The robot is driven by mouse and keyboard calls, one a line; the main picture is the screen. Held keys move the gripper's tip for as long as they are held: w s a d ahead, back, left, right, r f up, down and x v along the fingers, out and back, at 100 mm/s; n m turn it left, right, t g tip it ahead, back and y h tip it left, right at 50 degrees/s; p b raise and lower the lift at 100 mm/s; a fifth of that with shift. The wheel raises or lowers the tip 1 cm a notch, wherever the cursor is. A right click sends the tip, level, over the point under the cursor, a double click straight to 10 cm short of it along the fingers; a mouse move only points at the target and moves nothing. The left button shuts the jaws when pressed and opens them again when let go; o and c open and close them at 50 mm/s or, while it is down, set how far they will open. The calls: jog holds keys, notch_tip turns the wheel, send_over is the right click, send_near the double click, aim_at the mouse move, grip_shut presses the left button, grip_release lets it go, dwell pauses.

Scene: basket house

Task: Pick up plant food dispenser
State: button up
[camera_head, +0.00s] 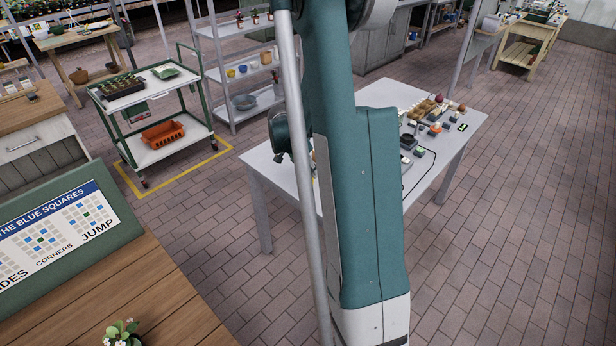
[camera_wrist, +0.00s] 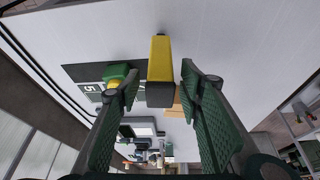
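In the wrist view, a slim yellow item (camera_wrist: 159,58) with a dark grey end stands out from a white surface; it may be the plant food dispenser, but I cannot tell for sure. My gripper (camera_wrist: 158,72) is open, with its green-padded fingers on either side of this item. A gap shows at the right finger, and a smaller one at the left. In the head view, my arm hides the gripper's fingers and the yellow item.
A green and yellow piece (camera_wrist: 118,76) lies on a dark mat close to my left finger. The white table (camera_head: 262,178) holds several small items at its far right end. A green cart (camera_head: 150,105) stands left of it, with open brick floor between.

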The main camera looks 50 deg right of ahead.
jog(key=shift+f, duration=0.15)
jog(key=shift+b+x, duration=0.35)
jog(key=shift+x, duration=2.15)
jog(key=c, duration=1.1)
